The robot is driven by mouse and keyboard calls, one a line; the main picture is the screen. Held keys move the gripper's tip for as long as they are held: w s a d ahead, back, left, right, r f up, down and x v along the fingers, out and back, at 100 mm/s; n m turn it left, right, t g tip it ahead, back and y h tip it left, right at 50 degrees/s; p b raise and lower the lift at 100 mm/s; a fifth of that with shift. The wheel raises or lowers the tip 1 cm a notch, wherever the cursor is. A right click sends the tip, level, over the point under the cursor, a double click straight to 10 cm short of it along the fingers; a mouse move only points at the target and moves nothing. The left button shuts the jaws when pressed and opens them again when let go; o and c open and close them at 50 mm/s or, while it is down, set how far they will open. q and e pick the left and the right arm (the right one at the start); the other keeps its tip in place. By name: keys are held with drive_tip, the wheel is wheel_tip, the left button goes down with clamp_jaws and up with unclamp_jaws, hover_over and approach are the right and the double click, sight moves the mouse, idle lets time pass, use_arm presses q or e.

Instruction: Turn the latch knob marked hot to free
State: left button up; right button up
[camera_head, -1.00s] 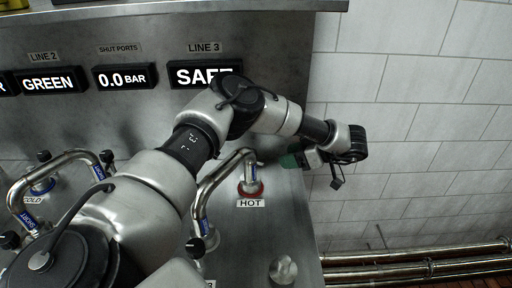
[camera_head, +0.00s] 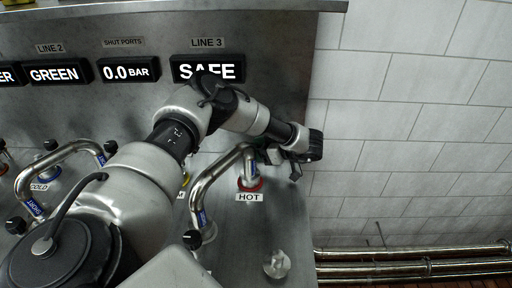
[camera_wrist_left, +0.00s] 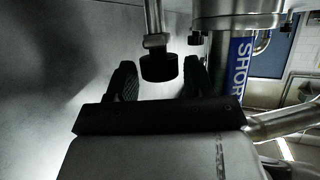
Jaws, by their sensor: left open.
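The HOT label (camera_head: 249,197) sits below a port with a red ring (camera_head: 250,184) on the steel panel. A bent metal pipe (camera_head: 212,178) with a blue label ends at this port. In the left wrist view, a black knob (camera_wrist_left: 159,66) on a metal stem stands between the two dark fingers of my left gripper (camera_wrist_left: 159,78). The fingers are open, with a gap on each side of the knob. In the head view my left gripper (camera_head: 272,156) is beside the upper end of the pipe; the knob there is hidden or too small to tell. My right gripper is not in view.
The LINE 3 display (camera_head: 208,69) reads SAFE, partly covered by my arm. Another bent pipe (camera_head: 58,158) is at the left by the COLD label. A round metal knob (camera_head: 277,264) is on the lower panel. A tiled wall (camera_head: 410,140) lies to the right.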

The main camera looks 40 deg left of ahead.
use_arm(q)
drive_tip(key=shift+a+f, duration=0.1)
drive_tip(key=shift+a, duration=0.05)
drive_tip(key=c, duration=0.6)
drive_tip(key=n+g, duration=0.1)
drive_tip(key=n+g+h, duration=0.1)
drive_tip(key=shift+w+n+g+b, duration=0.2)
drive_tip(key=shift+n+g+b, duration=0.15)
drive_tip(key=shift+n+g, duration=0.05)
drive_tip(key=shift+c, duration=0.2)
drive_tip(key=shift+a+n+g+h+p, duration=0.1)
drive_tip(key=shift+n+g+h+p, duration=0.4)
drive_tip(key=shift+n+g+h, duration=0.15)
drive_tip(key=shift+n+g, duration=0.25)
